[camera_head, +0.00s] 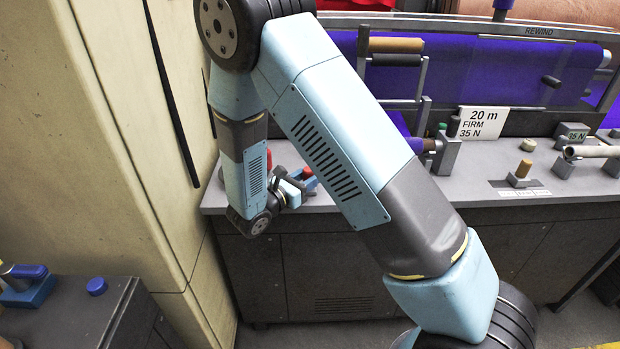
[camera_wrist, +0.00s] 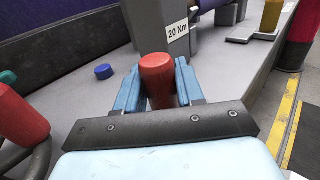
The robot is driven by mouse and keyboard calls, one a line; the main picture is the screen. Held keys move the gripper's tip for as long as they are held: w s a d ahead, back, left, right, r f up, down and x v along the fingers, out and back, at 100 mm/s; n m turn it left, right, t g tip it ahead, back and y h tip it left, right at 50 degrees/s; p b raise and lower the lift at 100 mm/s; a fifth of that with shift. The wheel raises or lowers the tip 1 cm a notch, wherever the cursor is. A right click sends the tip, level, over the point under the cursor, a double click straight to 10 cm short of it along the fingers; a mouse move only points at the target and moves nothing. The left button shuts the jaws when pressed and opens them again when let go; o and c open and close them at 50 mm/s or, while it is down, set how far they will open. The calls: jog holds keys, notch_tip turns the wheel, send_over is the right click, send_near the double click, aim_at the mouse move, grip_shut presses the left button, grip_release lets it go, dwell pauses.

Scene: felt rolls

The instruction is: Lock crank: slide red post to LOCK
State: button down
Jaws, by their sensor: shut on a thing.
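A red post (camera_wrist: 158,78) with a rounded top stands between the two blue fingers of my gripper (camera_wrist: 159,88) in the wrist view. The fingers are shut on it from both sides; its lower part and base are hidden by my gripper. A second red cylinder (camera_wrist: 18,112), on a dark curved bar, is at the left edge and looks like a crank handle. No LOCK marking is readable.
A grey block with a "20 Nm" label (camera_wrist: 178,31) stands just beyond the post. A blue button (camera_wrist: 103,71) lies to its left. In the head view, a pale cabinet wall (camera_head: 150,150) is close on the left. The bench (camera_head: 450,190) runs right, with a "20 m FIRM 35 N" sign (camera_head: 484,122).

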aim_at(308, 167)
jog(key=w, duration=0.4)
jog(key=shift+w, duration=0.25)
jog(key=shift+w+r, duration=0.1)
jog(key=shift+w, duration=0.15)
jog(key=c, duration=0.8)
grip_release()
jog(key=v, duration=1.3)
jog(key=shift+s+a, duration=0.25)
